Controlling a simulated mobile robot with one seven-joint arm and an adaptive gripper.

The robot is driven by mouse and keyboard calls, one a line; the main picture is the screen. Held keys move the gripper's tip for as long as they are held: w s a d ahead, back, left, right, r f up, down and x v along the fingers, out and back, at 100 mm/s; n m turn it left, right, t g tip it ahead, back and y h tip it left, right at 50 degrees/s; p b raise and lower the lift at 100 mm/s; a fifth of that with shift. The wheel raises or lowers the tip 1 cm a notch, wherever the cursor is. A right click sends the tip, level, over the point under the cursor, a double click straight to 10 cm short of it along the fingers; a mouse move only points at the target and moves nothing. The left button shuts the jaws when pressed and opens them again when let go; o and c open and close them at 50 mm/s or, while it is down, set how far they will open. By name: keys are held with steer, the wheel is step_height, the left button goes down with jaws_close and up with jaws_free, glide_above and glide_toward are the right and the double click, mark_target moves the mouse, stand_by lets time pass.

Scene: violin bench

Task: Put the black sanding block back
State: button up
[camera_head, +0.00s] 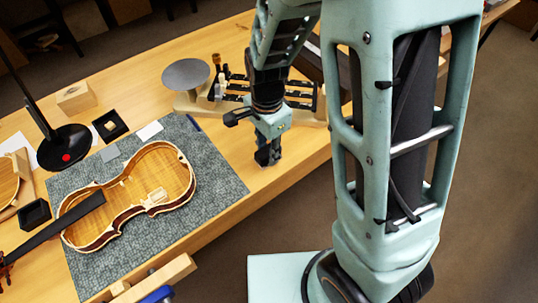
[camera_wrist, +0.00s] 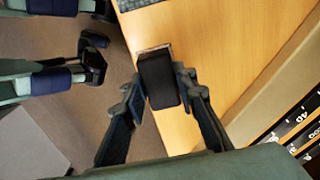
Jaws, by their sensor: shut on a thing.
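The black sanding block (camera_wrist: 159,82) is between the two fingers of my gripper (camera_wrist: 161,88) in the wrist view, with a thin pale edge at its far end. My gripper is shut on it, over the wooden bench top near the front edge. In the head view my gripper (camera_head: 267,153) points down just right of the grey mat; the block cannot be told apart from the dark fingers there. Whether the block touches the bench is unclear.
A wooden rack with black labelled strips (camera_wrist: 293,132) stands close on the right in the wrist view. In the head view, an open violin body (camera_head: 135,195) lies on the grey mat (camera_head: 222,190).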

mark_target(269, 147)
steer(key=shift+w+d+f+b, duration=0.15)
steer(key=shift+w+f+b, duration=0.25)
steer(key=shift+f, duration=0.2)
step_height(269, 147, down, 3)
steer(key=b, duration=0.3)
steer(key=shift+w+f, duration=0.1)
steer(key=shift+w, duration=0.05)
steer(key=shift+f, duration=0.25)
steer(key=o, duration=1.1)
steer(key=shift+r, duration=0.1)
steer(key=shift+o, duration=0.2)
step_height(269, 147, up, 12)
steer(key=shift+r+p, duration=0.15)
steer(key=shift+p, duration=0.85)
